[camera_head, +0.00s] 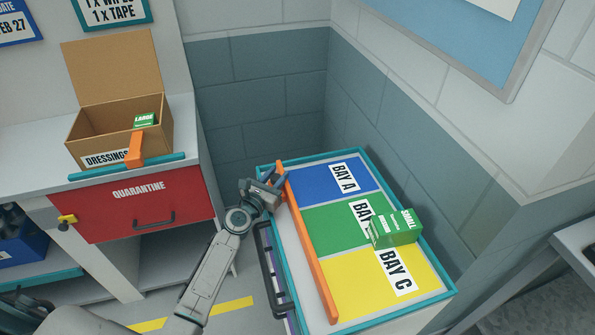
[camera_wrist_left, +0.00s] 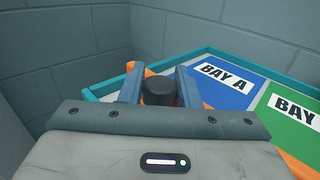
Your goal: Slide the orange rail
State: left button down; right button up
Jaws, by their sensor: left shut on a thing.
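The orange rail (camera_head: 308,243) lies along the left side of the coloured bays on the teal-edged tray top (camera_head: 262,165). Its orange end also shows in the left wrist view (camera_wrist_left: 130,67). My left gripper (camera_head: 273,180) is at the rail's far end. In the left wrist view its two fingers are closed around a black knob (camera_wrist_left: 158,91) by the rail. The blue Bay A (camera_head: 317,188), green Bay B (camera_head: 322,223) and yellow Bay C (camera_head: 354,290) lie to the right of the rail. My right gripper is not in view.
A green box marked SMALL (camera_head: 393,234) stands on the right, over Bay B and Bay C. A dark handle (camera_head: 271,275) is on the tray stand's left side. Block walls close in behind and right. A cardboard dressings box (camera_head: 150,110) sits above the red quarantine drawer (camera_head: 110,205).

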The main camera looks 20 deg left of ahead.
pick_arm(q)
jog(key=shift+s+a, duration=0.25)
jog(key=shift+a, duration=0.05)
jog(key=shift+f, duration=0.1)
jog(key=c, duration=1.5)
grip_release()
jog(key=o, duration=0.4)
jog(key=shift+s+a, duration=0.1)
jog(key=shift+a, duration=0.05)
jog(key=s+a, duration=0.2)
jog(key=s, duration=0.8)
jog(key=shift+s+b, duration=0.3)
jog(key=shift+s, duration=0.05)
